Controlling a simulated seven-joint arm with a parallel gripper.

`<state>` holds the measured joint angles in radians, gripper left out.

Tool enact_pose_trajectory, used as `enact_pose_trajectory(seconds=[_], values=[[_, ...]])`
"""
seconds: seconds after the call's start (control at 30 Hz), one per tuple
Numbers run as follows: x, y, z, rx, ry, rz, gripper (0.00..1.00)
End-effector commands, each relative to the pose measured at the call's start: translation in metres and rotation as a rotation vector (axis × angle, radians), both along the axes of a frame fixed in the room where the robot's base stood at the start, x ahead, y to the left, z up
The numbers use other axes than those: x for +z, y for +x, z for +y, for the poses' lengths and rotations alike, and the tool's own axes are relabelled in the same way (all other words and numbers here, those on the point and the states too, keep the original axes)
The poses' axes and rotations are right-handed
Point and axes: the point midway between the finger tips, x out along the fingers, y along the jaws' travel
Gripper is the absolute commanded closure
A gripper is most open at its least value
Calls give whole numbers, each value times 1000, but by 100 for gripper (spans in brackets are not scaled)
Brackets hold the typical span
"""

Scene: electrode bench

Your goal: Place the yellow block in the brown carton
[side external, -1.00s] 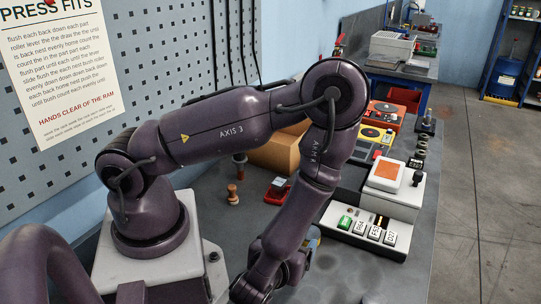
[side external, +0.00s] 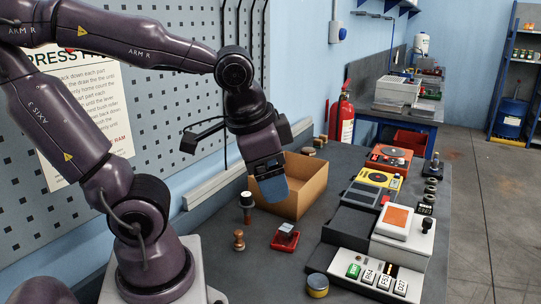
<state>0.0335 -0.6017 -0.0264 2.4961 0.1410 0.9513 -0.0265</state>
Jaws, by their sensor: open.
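The brown carton (side external: 311,190) stands open-topped on the dark bench, right of centre in the side view. My gripper (side external: 273,190) points down at the carton's left side, and its blue-grey lower end overlaps the carton's near left wall in the picture. I cannot tell whether the fingertips are inside the carton or in front of it. The jaws are open. I cannot make out a yellow block; the carton's floor and the space between the fingers are hidden.
A blue-and-yellow round tin (side external: 317,286) sits in front. Devices, including a yellow one (side external: 376,181), line the right. A fire extinguisher (side external: 347,119) is behind.

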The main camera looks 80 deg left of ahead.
Motion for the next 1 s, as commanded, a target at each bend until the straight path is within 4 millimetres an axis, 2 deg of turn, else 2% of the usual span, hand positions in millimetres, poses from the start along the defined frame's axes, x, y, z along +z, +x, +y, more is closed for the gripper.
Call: enact_pose_trajectory(seconds=[0.03, 0.1, 0.13, 0.2, 0.7, 0.77, 0.87, 1.0], values=[[11, 0, -2, 24, -50, -72, 22], [21, -1, -5, 46, -102, -135, 22], [24, -1, -6, 52, -118, -155, 17], [28, -1, -7, 59, -141, -185, 17], [29, 0, -12, 41, -150, -184, 17], [21, 1, -19, 12, -155, -145, 17], [0, 6, -28, -22, -182, -32, 17], [-41, 16, -46, -7, -265, 158, 17]])
